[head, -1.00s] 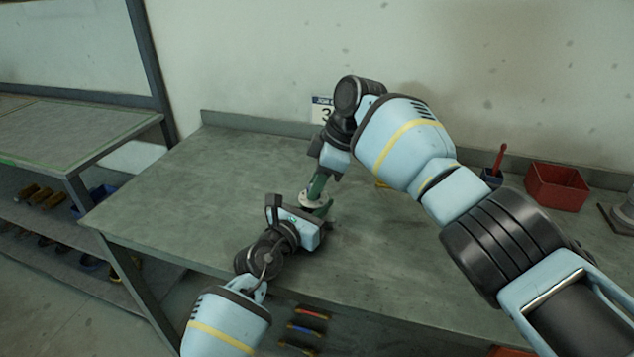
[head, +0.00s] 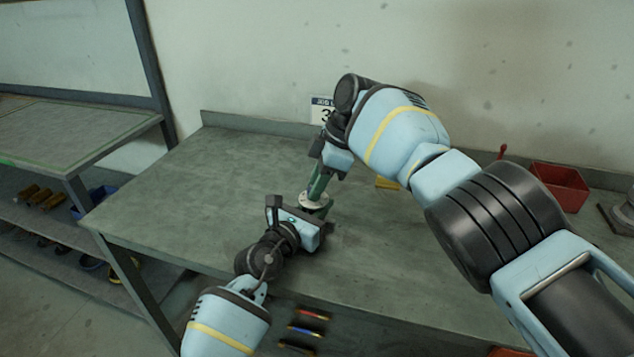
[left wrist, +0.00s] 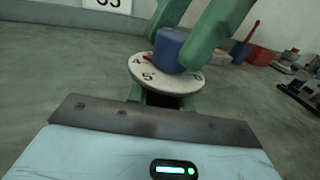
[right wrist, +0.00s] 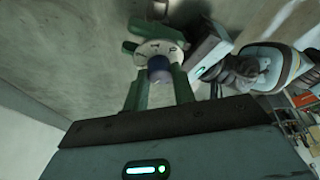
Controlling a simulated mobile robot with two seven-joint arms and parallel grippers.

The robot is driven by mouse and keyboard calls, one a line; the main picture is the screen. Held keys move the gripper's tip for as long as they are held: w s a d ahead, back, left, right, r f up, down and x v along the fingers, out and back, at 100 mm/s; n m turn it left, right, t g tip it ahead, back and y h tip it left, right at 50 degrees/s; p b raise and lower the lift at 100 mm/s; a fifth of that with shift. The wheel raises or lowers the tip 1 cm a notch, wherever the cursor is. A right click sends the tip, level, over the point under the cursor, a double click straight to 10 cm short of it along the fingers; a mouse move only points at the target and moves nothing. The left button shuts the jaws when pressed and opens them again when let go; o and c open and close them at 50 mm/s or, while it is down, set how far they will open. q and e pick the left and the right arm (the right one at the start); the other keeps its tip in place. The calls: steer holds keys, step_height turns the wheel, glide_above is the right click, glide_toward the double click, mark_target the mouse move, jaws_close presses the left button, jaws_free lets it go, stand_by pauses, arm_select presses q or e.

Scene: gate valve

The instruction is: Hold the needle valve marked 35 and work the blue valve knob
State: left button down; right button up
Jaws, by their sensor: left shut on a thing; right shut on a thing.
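The needle valve shows its round white dial (head: 313,200) in the head view, low over the table. Its blue knob (left wrist: 169,46) stands above the numbered dial (left wrist: 150,76) in the left wrist view and also shows in the right wrist view (right wrist: 158,66). My right gripper (head: 315,192) comes down from above, its green fingers shut on the blue knob from both sides. My left gripper (head: 315,211) is shut on the valve body below the dial; that grip is mostly hidden. A wall sign (left wrist: 107,3) behind reads 35, partly covered in the head view.
The grey-green table (head: 190,190) is clear to the left. A red bin (head: 560,187) stands at the back right, and a yellow object (head: 387,183) lies partly behind my right arm. A shelf unit (head: 60,150) stands at the left.

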steer(key=o, duration=1)
steer(key=shift+r, duration=0.1)
steer(key=v, duration=0.7)
steer(key=shift+r, duration=0.25)
steer(key=shift+d, duration=0.1)
